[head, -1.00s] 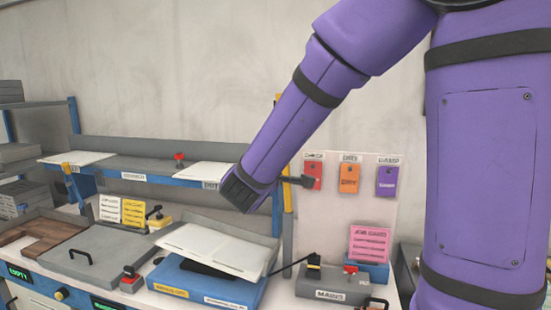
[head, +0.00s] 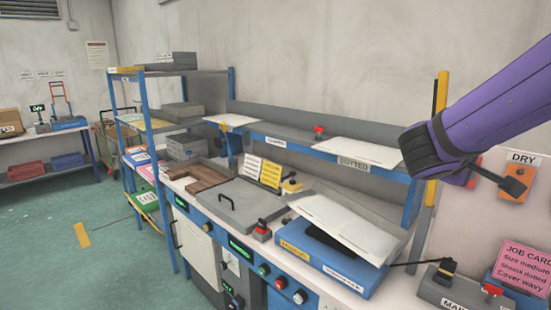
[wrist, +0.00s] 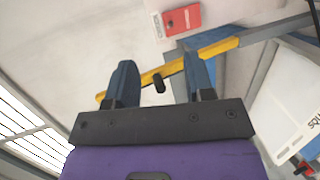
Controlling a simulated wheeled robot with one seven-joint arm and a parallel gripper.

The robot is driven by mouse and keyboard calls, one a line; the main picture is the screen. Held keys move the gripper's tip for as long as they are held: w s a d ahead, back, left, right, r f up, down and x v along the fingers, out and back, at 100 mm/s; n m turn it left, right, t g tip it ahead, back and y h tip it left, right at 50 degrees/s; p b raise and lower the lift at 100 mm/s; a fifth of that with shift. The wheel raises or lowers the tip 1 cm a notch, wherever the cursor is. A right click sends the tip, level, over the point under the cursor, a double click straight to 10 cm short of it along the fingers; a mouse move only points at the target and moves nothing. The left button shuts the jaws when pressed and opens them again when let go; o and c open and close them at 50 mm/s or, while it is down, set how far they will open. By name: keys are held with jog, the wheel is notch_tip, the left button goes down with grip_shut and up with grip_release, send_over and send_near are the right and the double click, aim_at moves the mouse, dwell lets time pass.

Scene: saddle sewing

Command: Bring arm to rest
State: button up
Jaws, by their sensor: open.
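My purple arm reaches in from the right edge of the head view. Its black end (head: 430,150) is raised in front of the upright post beside the shelf, clear of the bench. In the wrist view my gripper (wrist: 160,62) has its two dark blue fingers spread apart with nothing held between them. A yellow strip (wrist: 205,52) and a small black knob (wrist: 160,83) show beyond the fingers. In the head view the fingers cannot be made out clearly.
Below stand a blue box with tilted white sheets (head: 345,225), a grey lidded panel (head: 245,205) and a dark MAINS box (head: 450,290). A shelf (head: 290,138) runs behind. An orange DRY tag (head: 517,183) and pink job card (head: 525,265) are right. Green floor (head: 60,235) is open left.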

jog(key=s+a+f+m+g+y, duration=0.1)
jog(key=s+m+g+y, duration=0.2)
jog(key=s, duration=0.5)
jog(key=s+a+f+m+g+y, duration=0.1)
jog(key=s+a+f+m+y, duration=0.1)
jog(key=s+y, duration=0.5)
jog(key=s+a+r+t+y, duration=0.1)
jog(key=s+a+t+y, duration=0.1)
jog(key=a, duration=0.3)
jog(key=shift+s+a+r+m+y, duration=0.25)
jog(key=shift+s+r+m+y, duration=0.15)
jog(key=shift+s+y, duration=0.35)
